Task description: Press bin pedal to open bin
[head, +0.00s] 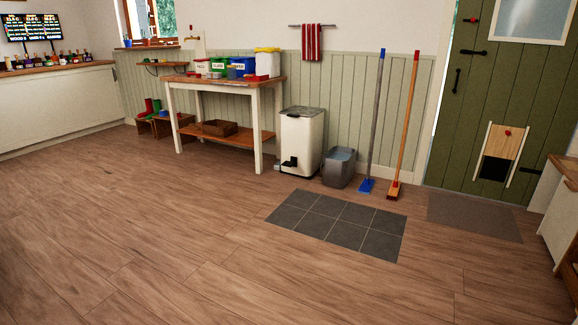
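A white pedal bin (301,143) with a dark lid stands against the panelled wall, right of a wooden table. Its lid looks shut. The black pedal (289,162) juts out at the lower front left of the bin, close to the floor. Neither of my grippers shows in the head view.
A grey bucket (339,167) stands just right of the bin. A blue mop (372,130) and an orange-handled broom (403,135) lean on the wall. The wooden table (213,82) is at the left. Dark floor tiles (340,222) lie in front; the wooden floor (180,220) is clear.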

